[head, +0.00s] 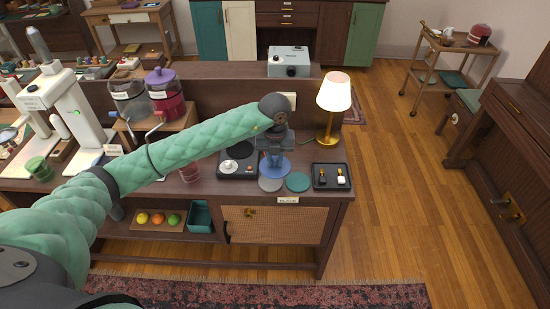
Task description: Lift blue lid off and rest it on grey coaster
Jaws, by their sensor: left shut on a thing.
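The blue lid (281,169) is a round disc near the front right of the sideboard. My left gripper (274,158) comes down on it from above and is shut on its top. The grey coaster (270,185) lies flat just in front of the lid, and the lid's near edge overlaps its far part in the picture. I cannot tell how high the lid is above the surface. My right gripper is out of view.
A teal coaster (297,181) lies right of the grey one. A black tray (331,188) with small items, a lit lamp (334,93) and a black hot plate (239,166) stand close by. My left arm crosses above the sideboard (340,201).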

